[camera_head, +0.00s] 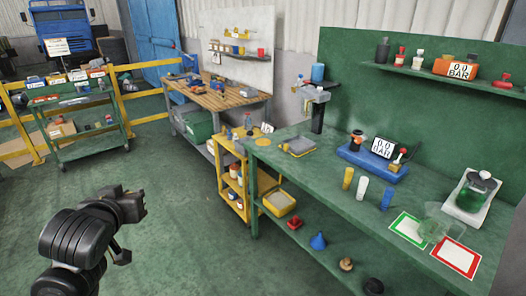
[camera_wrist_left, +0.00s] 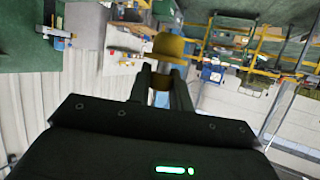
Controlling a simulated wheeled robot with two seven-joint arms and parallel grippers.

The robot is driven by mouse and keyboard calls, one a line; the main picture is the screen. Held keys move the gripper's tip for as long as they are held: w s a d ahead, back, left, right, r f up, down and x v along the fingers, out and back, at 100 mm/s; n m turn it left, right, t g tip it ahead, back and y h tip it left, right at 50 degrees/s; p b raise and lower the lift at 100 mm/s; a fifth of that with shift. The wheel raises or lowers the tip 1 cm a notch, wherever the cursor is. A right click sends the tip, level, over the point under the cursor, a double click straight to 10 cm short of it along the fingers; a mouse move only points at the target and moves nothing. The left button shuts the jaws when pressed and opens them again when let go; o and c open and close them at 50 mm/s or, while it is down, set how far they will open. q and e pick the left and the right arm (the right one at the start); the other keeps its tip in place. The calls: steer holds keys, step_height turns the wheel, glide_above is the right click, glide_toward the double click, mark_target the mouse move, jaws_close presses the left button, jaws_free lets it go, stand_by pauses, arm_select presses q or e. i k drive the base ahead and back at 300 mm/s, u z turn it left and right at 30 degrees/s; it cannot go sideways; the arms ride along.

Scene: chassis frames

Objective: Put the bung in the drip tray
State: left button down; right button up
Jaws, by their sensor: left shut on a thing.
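My left gripper (camera_head: 128,212) is in the lower left of the head view, over open floor and well left of the benches. In the left wrist view the fingers (camera_wrist_left: 163,75) are shut on a yellow-brown bung (camera_wrist_left: 168,47), which sticks out past the tips. The bung does not show in the head view. A shallow grey tray (camera_head: 299,147) with something yellow lies on the green bench, and a yellow tray (camera_head: 279,203) stands lower down; I cannot tell which is the drip tray. My right gripper is not in view.
The green bench (camera_head: 330,170) holds coloured cylinders (camera_head: 361,188) and a blue base (camera_head: 373,167). Its lower shelf holds a blue funnel (camera_head: 318,241) and a brown knob-like piece (camera_head: 346,264). A yellow cart (camera_head: 233,188) stands beside it. The floor between is clear.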

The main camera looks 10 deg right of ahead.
mark_target(298, 146)
steer(key=z, duration=0.05)
steer(key=i, duration=1.8)
steer(key=z, duration=1.4)
steer(key=i, duration=0.55)
steer(key=z, duration=0.65)
